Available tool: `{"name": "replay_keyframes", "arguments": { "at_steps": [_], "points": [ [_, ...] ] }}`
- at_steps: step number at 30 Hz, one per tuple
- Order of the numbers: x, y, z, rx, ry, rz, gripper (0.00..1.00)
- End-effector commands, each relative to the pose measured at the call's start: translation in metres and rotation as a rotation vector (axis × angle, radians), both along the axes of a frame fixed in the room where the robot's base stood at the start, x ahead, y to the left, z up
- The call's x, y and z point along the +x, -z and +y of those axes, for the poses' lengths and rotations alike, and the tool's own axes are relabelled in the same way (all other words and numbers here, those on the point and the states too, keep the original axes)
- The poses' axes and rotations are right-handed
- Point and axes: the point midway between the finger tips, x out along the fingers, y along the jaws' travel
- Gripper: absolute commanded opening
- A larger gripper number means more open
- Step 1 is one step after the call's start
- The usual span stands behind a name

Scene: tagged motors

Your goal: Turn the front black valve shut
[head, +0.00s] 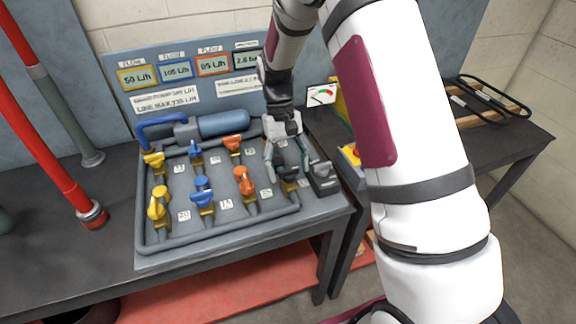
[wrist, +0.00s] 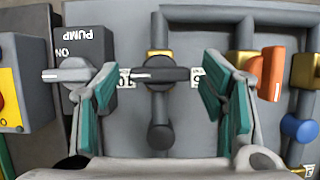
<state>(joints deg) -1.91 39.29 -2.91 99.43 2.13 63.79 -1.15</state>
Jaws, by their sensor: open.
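The front black valve (head: 288,173) is at the right end of the front row, partly hidden by my gripper in the head view. In the wrist view its black handle (wrist: 160,75) lies left to right, across the brass-fitted pipe, with a white mark on it. My gripper (head: 287,166) points down over this valve. In the wrist view my gripper (wrist: 158,100) is open, with one green-padded finger on each side of the handle. The handle ends appear close to the fingers; I cannot tell whether they touch.
A grey PUMP switch box (head: 322,177) stands close on the right. The front orange valve (head: 244,181) is close on the left, beside a finger in the wrist view. A dark round knob (wrist: 161,136) shows behind the handle. The gauge panel (head: 125,55) rises behind.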

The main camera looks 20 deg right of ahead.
Motion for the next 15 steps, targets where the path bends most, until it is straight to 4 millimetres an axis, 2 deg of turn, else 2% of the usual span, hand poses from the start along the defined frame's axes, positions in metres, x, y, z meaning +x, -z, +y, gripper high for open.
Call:
{"name": "replay_keyframes", "arguments": {
  "at_steps": [5, 15],
  "points": [
    [0.004, -0.009, 0.0, 0.0, 0.0, -0.002, 0.65],
    [0.029, -0.069, -0.001, 0.0, 0.0, -0.004, 0.65]
  ]
}}
